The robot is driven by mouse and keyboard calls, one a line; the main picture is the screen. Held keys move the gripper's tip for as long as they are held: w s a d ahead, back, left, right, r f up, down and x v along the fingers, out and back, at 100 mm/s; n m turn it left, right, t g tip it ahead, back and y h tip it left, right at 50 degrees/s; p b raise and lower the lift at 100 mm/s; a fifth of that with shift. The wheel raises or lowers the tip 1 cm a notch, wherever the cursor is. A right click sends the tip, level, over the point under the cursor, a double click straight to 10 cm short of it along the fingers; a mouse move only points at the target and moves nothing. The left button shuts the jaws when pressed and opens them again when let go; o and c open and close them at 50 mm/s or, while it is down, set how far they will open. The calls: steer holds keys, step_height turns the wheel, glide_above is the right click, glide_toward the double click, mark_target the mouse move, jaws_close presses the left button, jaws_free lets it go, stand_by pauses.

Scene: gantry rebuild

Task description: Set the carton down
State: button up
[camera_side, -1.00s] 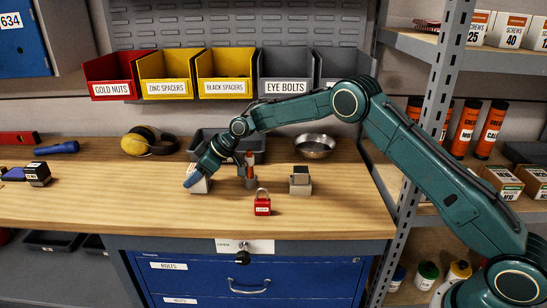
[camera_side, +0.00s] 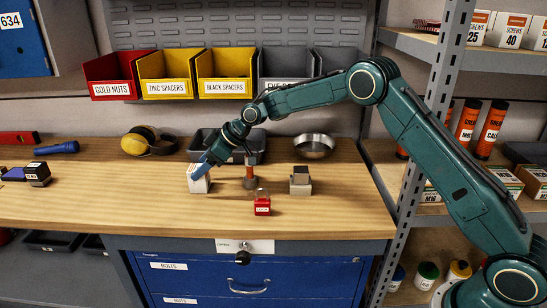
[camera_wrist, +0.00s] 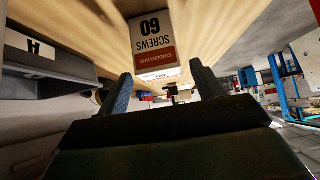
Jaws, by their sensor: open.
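The carton (camera_side: 198,185) is a small white box standing on the wooden bench, left of centre in the side view. In the wrist view the carton (camera_wrist: 153,35) shows a "SCREWS 60" label, upside down, with a red-brown band. My gripper (camera_side: 204,168) is at the carton's upper right side in the side view and hides part of it. In the wrist view my gripper (camera_wrist: 161,69) has its two fingers spread wide, with the carton beyond the gap between their tips. I cannot tell whether a finger still touches it.
Right of the carton stand an orange-and-grey upright item (camera_side: 250,178), a red padlock (camera_side: 262,207) and a small metal block (camera_side: 300,187). A dark tray (camera_side: 258,150) and a metal bowl (camera_side: 314,147) lie behind.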

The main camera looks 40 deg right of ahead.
steer(key=v, duration=0.7)
steer(key=shift+s+d+r, duration=0.2)
steer(key=shift+r, duration=0.1)
steer(key=shift+s+r, duration=0.1)
steer(key=s+d+r+m+h, duration=0.2)
steer(key=s+r, duration=0.4)
steer(key=s, duration=0.4)
steer(key=s+d+r+m+h, duration=0.2)
steer(key=s+r, duration=0.4)
steer(key=s, duration=0.4)
steer(key=s+d+f+m+h, duration=0.1)
steer(key=s+d+m, duration=0.1)
steer(key=s, duration=1)
steer(key=s+d+f+m+h, duration=0.1)
steer(key=s+d+f+m, duration=0.1)
steer(key=s, duration=1.1)
steer(key=shift+s+d+f+m+g, duration=0.25)
steer(key=shift+s+d+m+g, duration=0.15)
steer(key=shift+m, duration=0.1)
